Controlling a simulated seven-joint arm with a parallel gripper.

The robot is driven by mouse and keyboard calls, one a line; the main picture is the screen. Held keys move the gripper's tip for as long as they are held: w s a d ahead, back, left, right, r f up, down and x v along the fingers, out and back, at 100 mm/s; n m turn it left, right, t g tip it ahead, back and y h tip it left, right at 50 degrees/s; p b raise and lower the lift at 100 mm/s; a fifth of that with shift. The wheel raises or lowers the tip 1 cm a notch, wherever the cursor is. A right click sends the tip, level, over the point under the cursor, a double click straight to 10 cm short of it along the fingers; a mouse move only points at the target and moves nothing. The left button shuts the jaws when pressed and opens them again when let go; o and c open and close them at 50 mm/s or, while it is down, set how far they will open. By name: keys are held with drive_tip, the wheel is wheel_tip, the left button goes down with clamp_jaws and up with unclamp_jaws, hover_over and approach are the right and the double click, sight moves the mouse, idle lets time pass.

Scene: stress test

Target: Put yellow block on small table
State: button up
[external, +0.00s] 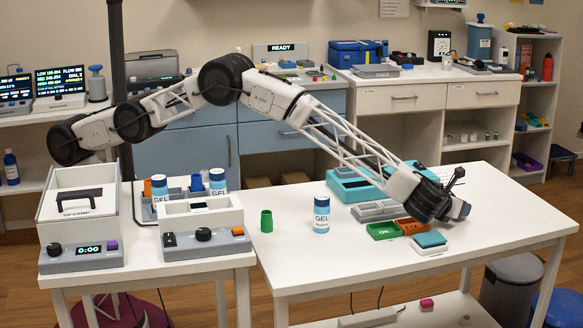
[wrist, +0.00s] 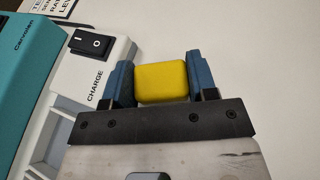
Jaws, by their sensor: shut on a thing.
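A yellow block (wrist: 162,82) sits between the two blue fingers of my gripper (wrist: 160,76) in the wrist view, and the fingers press on its sides. In the external view my gripper (external: 463,209) is at the right end of the larger white table (external: 350,262); the block is hidden there. The smaller white table (external: 185,278) stands at the left, on the other side of a narrow gap.
A white open box (external: 203,222) and a device with a timer display (external: 85,255) crowd the smaller table.

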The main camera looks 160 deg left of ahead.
drive_tip(key=shift+f, duration=0.15)
drive_tip(key=o, duration=0.6)
drive_tip(key=shift+r, duration=0.2)
drive_tip(key=shift+v, duration=5.6)
drive_tip(key=shift+w+d, duration=0.15)
drive_tip(key=shift+d, duration=0.15)
drive_tip(key=shift+r, duration=0.1)
